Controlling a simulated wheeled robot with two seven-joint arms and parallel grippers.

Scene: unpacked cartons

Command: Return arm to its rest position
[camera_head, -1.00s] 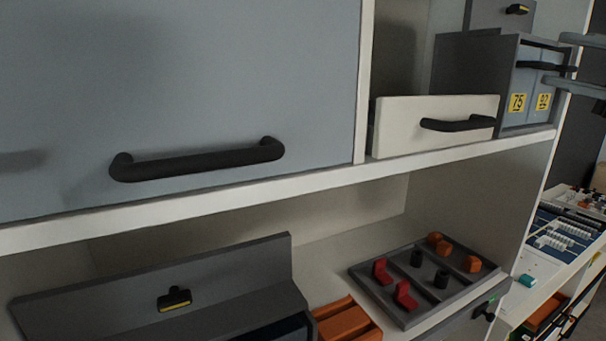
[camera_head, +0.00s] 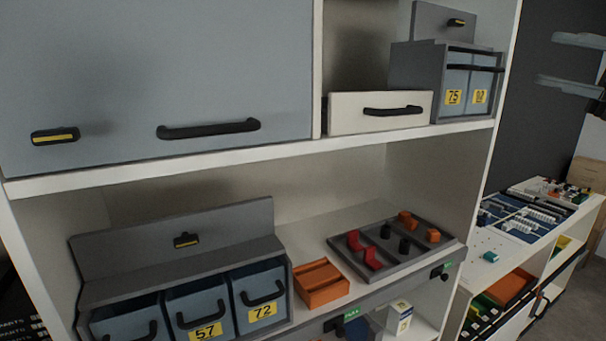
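My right gripper (camera_head: 572,66) shows at the upper right edge. Its two grey fingers are spread wide apart, one above the other, with nothing between them. It hangs in free air in front of the dark wall, right of the cabinet and apart from the shelves. The rest of my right arm is out of the picture. My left gripper and arm are not in view.
A grey cabinet (camera_head: 150,75) has a numbered drawer box (camera_head: 415,70) and white drawer (camera_head: 350,118) above. Below are numbered bins (camera_head: 200,302), an orange tray (camera_head: 322,284) and a grey tray (camera_head: 400,256) of small parts. A low bench (camera_head: 478,262) stands at right.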

